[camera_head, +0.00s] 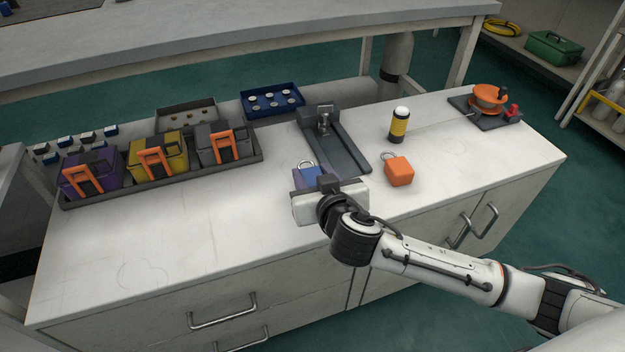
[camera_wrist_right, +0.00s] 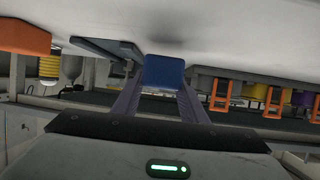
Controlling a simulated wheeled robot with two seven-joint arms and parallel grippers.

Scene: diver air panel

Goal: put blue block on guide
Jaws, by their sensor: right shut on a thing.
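The blue block (camera_head: 314,176) has a metal ring on top and sits between the fingers of my right gripper (camera_head: 312,181). In the right wrist view, which is upside down, the blue block (camera_wrist_right: 164,74) is held between both fingers, close to the white counter. The guide (camera_wrist_right: 104,50) shows beside it there. I cannot tell whether the block touches the counter. My left gripper is not in view.
An orange block (camera_head: 399,171) with a ring and a yellow-black cylinder (camera_head: 399,125) stand right of the guide. A dark tray (camera_head: 262,157) of purple, yellow and grey boxes lies left. A valve with an orange wheel (camera_head: 488,97) stands far right. The counter's front left is clear.

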